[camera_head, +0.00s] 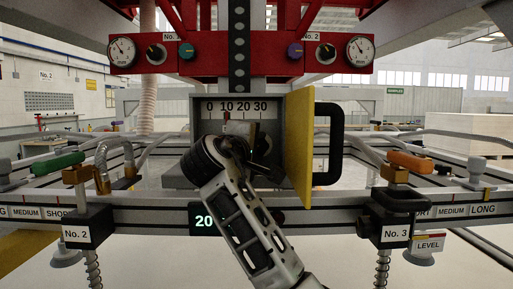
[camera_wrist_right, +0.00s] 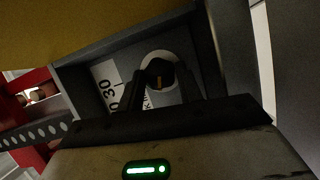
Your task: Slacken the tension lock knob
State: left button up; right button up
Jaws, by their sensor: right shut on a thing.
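The tension lock knob (camera_wrist_right: 159,72) is dark with an orange mark and sits in front of a pale round disc in the right wrist view. My right gripper (camera_wrist_right: 161,90) has its two dark fingers on either side of the knob and is shut on it. In the head view my right gripper (camera_head: 262,148) reaches into the open grey box (camera_head: 200,104) and hides the knob there. The scale plate (camera_head: 236,106) above it reads 0, 10, 20, 30. My left gripper is not in view.
A yellow door (camera_head: 299,145) with a black handle (camera_head: 329,145) stands open at the box's right side, close to my right gripper. A red panel (camera_head: 222,53) with gauges and knobs is above. A grey rail (camera_head: 330,215) crosses below, with clamps No. 2 (camera_head: 88,222) and No. 3 (camera_head: 392,225).

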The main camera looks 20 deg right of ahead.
jog(key=o, duration=1)
pick_arm(q)
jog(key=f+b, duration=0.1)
jog(key=b, duration=0.1)
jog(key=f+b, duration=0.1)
jog(key=b, duration=0.1)
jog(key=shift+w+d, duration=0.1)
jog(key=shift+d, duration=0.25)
pick_arm(e)
jog(key=v, duration=1.6)
